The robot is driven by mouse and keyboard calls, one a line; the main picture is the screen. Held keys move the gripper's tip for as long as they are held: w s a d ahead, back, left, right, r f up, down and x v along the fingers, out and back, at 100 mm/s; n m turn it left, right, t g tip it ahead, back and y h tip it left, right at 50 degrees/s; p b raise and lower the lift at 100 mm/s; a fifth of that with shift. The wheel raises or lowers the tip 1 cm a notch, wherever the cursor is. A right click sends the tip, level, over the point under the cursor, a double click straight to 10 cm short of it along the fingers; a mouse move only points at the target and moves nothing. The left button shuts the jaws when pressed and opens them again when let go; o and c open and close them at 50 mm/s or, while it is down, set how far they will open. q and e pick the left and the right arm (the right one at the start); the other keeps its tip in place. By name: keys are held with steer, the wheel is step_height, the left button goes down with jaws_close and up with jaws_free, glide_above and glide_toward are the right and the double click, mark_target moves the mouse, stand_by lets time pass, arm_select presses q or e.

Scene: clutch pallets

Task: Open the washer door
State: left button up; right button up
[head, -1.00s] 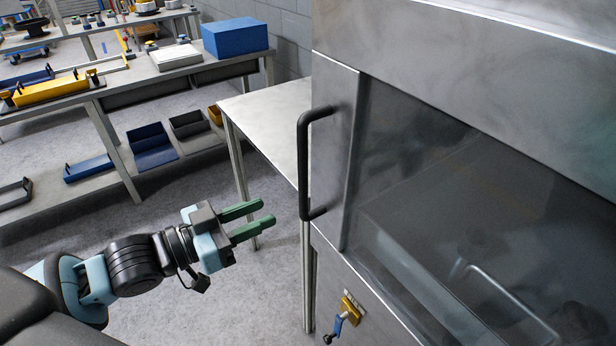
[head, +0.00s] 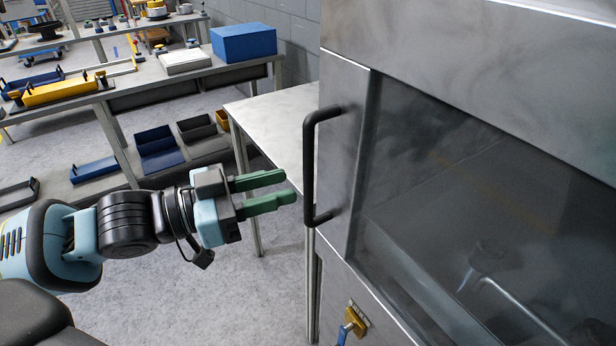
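The washer door (head: 345,165) is a steel panel with a dark glass window (head: 480,190) at the right of the head view. It looks closed. Its black vertical handle (head: 309,170) stands out from the door's left edge. My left gripper (head: 280,190), with green fingers, is left of the handle, near its lower half. The fingers point right at the handle, with a narrow gap between them and nothing held. They appear just short of the bar, and the depth is hard to judge. My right gripper is not in view.
A steel table (head: 265,125) stands behind the handle, left of the washer. A yellow and blue valve (head: 354,322) sits on the washer's front below the door. Shelving (head: 130,95) with a blue box (head: 243,43) and several bins is at the back left. The floor below my arm is clear.

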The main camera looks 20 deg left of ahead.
arm_select(q)
glide_above(308, 219)
steer(key=shift+w+a+p, duration=0.1)
steer(key=shift+w+p, duration=0.25)
steer(key=shift+p, duration=0.05)
steer(key=shift+c, duration=0.4)
jaws_close()
